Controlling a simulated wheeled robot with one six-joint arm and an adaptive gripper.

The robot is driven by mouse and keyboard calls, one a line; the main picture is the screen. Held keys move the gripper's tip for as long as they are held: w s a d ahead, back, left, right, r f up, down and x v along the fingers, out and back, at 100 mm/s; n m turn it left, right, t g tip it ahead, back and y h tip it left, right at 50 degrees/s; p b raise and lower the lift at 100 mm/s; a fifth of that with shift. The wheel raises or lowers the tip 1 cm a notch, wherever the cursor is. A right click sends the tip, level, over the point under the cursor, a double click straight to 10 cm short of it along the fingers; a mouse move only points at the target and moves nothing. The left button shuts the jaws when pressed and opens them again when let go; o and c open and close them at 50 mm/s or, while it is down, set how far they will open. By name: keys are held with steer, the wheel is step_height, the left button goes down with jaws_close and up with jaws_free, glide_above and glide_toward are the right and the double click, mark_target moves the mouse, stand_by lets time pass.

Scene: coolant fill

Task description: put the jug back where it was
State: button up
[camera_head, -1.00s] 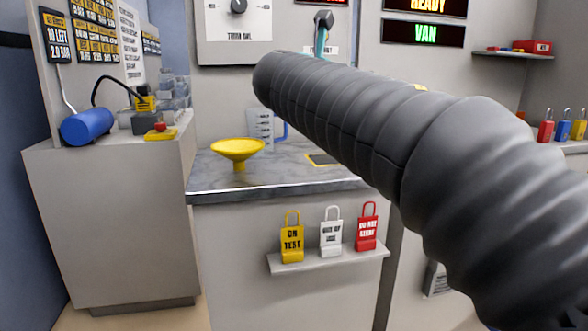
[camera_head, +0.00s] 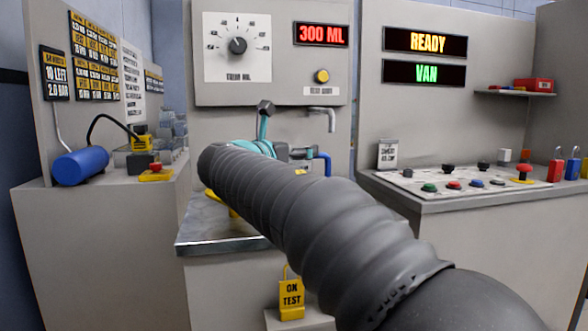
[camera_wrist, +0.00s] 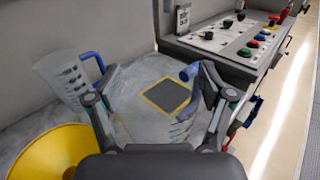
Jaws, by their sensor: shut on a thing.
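My gripper (camera_wrist: 160,112) is shut on a clear jug (camera_wrist: 180,130) with a blue handle and printed marks, held above the grey counter (camera_wrist: 30,122). A square pad with a yellow border (camera_wrist: 168,95) shows just beyond and beside the held jug. Whether the jug's base touches anything is hidden. A second clear jug (camera_wrist: 62,78) with a blue handle stands upright at the left, near the back wall. In the head view my gripper (camera_head: 298,153) is mostly behind my arm; a blue handle (camera_head: 326,162) shows beside it, and I cannot tell which jug it belongs to.
A yellow funnel (camera_wrist: 45,150) lies close at the left of the wrist view. A spout (camera_head: 322,113) juts from the wall panel below a display reading 300 ML (camera_head: 322,34). A button console (camera_head: 450,185) is at the right.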

steer(key=shift+a+f+b, duration=0.1)
steer(key=shift+f+b, duration=0.3)
steer(key=shift+f, duration=1.75)
steer(key=o, duration=1.7)
